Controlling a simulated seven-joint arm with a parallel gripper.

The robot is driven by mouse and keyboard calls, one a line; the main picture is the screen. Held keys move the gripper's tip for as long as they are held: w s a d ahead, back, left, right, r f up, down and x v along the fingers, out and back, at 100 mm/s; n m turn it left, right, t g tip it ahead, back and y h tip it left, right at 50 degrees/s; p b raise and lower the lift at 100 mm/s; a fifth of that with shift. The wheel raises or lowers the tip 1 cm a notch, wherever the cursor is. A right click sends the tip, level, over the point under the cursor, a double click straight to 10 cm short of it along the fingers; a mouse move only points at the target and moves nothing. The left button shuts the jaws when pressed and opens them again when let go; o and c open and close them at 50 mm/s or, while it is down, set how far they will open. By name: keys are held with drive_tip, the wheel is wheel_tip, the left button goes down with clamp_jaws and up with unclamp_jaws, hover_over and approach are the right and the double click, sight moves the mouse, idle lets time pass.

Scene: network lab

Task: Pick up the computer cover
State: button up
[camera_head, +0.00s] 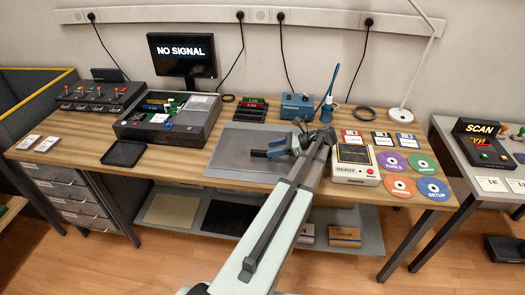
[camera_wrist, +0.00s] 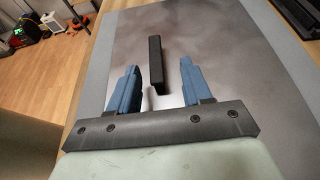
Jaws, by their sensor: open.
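The computer cover appears to be the flat grey metallic panel (camera_head: 232,150) lying on the table, right of the opened computer case (camera_head: 170,122). In the wrist view the panel (camera_wrist: 215,40) fills much of the picture and carries a black bar handle (camera_wrist: 156,62). My gripper (camera_head: 262,153) is above the panel in the head view, with its fingers pointing left. In the wrist view its two blue fingers (camera_wrist: 156,68) are apart, with the handle showing between them and reaching past the tips. No contact with the handle is visible. In the head view the handle is not clearly seen.
A monitor (camera_head: 183,55) stands behind the case. A blue box (camera_head: 297,105) is behind the panel. A white device (camera_head: 355,165) stands right of my gripper, with several discs and floppy disks beyond it. A black tray (camera_head: 123,155) lies at front left. A side table (camera_head: 475,165) is at right.

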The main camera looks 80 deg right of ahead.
sight(262, 151)
drive_tip(key=shift+a+x, duration=0.15)
drive_tip(key=shift+x, duration=1.25)
drive_tip(key=shift+a+x, duration=0.1)
drive_tip(key=shift+x, duration=1.3)
drive_tip(key=shift+r, duration=0.15)
drive_tip(key=shift+c, duration=0.3)
clamp_jaws()
